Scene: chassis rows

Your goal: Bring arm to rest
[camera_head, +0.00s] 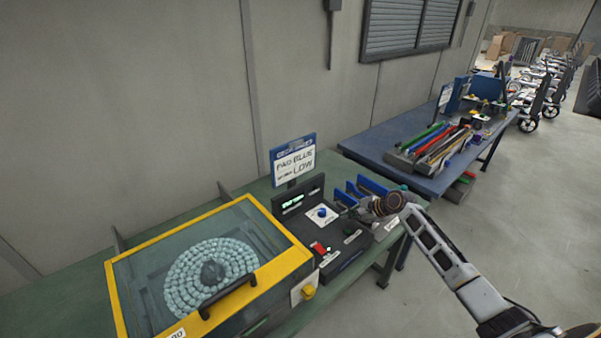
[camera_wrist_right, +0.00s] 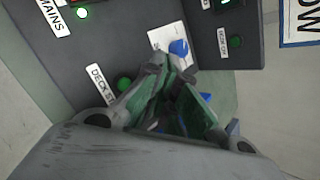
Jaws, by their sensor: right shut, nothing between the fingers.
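My right arm (camera_head: 450,262) reaches in from the lower right in the head view. Its gripper (camera_head: 352,212) is over the right part of a black control box (camera_head: 345,262). In the right wrist view the gripper (camera_wrist_right: 175,82) has its fingers shut with nothing between them. Just beyond the fingertips is a blue knob (camera_wrist_right: 178,48) on a white plate; it also shows in the head view (camera_head: 322,212). I cannot tell whether the fingers touch the box. A green button (camera_wrist_right: 125,84) is beside the fingers. My left gripper is not in view.
A yellow-framed, clear-lidded machine (camera_head: 290,262) with a ring of pale pieces stands left of the box on a green bench (camera_head: 235,188). A sign (camera_head: 294,164) stands behind the box. A blue table (camera_head: 372,140) with coloured tools is beyond. Open floor (camera_head: 530,220) lies right.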

